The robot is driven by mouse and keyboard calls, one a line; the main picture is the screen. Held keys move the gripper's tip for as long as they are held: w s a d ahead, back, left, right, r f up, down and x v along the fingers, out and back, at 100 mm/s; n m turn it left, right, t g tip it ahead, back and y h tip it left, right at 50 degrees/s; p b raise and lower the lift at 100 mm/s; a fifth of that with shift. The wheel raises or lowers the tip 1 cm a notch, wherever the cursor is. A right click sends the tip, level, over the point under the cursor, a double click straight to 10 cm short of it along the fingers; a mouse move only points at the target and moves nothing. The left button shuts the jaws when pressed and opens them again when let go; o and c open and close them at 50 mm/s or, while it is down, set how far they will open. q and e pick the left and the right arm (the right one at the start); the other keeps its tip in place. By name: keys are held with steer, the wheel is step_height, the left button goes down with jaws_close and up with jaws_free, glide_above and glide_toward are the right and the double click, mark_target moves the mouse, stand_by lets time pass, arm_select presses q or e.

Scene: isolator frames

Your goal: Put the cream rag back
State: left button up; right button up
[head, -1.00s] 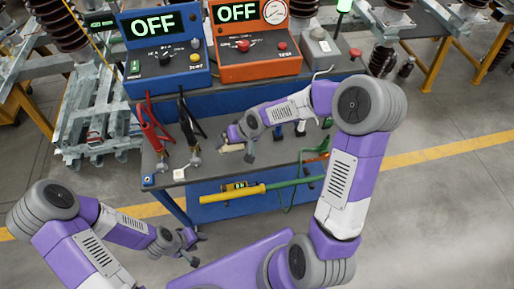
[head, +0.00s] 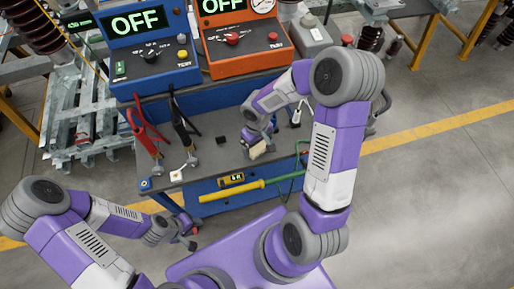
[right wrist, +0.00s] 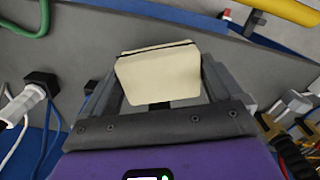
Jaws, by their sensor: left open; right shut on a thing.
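The cream rag (head: 259,151) is a small, folded, block-like pad held over the front part of the grey bench top (head: 208,166). My right gripper (head: 257,144) is shut on it. In the right wrist view the rag (right wrist: 160,76) sits between the two grey fingers, with a dark line along its far edge. Whether it touches the bench cannot be told. My left gripper (head: 188,238) is open and empty, low in front of the bench's left corner.
Red (head: 145,130) and black (head: 180,120) clamps with leads lie on the left of the bench. A dark square (head: 221,140) lies bare near the middle. A yellow-handled rod (head: 232,190) runs along the front. Blue (head: 150,50) and orange (head: 245,45) OFF consoles stand behind.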

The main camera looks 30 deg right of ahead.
step_height(320, 180, down, 3)
steer(key=shift+r+b, duration=0.1)
steer(key=shift+b, duration=0.25)
steer(key=o, duration=0.6)
step_height(320, 180, up, 12)
steer(key=p, duration=0.3)
steer(key=shift+w, duration=0.15)
